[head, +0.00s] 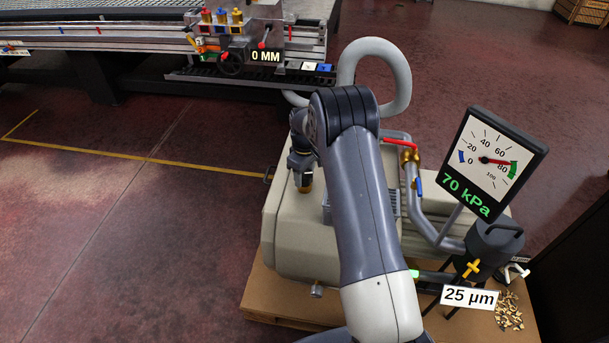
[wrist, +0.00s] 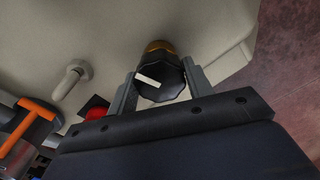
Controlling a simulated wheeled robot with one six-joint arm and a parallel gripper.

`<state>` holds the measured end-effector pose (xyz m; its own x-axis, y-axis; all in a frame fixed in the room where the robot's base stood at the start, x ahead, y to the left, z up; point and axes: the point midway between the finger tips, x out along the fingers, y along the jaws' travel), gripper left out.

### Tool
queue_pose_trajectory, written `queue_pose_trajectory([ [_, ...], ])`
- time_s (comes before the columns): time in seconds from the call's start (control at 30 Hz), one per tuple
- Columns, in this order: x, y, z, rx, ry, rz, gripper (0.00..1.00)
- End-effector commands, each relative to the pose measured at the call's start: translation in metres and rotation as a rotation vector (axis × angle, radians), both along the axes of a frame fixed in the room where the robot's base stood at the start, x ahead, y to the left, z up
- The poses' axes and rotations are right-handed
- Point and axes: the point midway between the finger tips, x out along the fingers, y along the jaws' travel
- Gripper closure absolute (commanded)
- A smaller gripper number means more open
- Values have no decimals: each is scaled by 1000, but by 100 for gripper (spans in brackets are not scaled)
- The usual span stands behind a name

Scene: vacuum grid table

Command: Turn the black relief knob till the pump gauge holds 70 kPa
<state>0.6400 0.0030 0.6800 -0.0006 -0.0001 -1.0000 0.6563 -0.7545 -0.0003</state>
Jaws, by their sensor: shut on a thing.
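The black relief knob (wrist: 160,80) with a white pointer mark sits on a brass base on the pale pump housing, seen in the wrist view. My gripper (wrist: 160,85) has one finger on each side of the knob and is shut on it.
The pump (head: 290,235) stands on a brown pallet (head: 268,297). A red-handled valve (head: 400,143) and a grey filter pot (head: 492,246) with a 25 µm tag (head: 469,297) are at its right. The grid table (head: 110,42) is behind. The floor at left is clear.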

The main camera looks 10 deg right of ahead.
Motion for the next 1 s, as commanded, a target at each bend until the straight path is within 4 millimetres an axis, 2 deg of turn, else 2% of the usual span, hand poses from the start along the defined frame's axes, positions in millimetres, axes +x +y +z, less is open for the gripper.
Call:
queue_pose_trajectory([
  [0.53,1,0,1,1,-2,27,74],
  [0.57,1,0,1,1,-2,27,51],
  [0.6,1,0,1,1,-2,26,48],
  [0.8,0,0,1,0,-1,26,31],
  [1.0,0,0,0,1,-1,26,30],
])
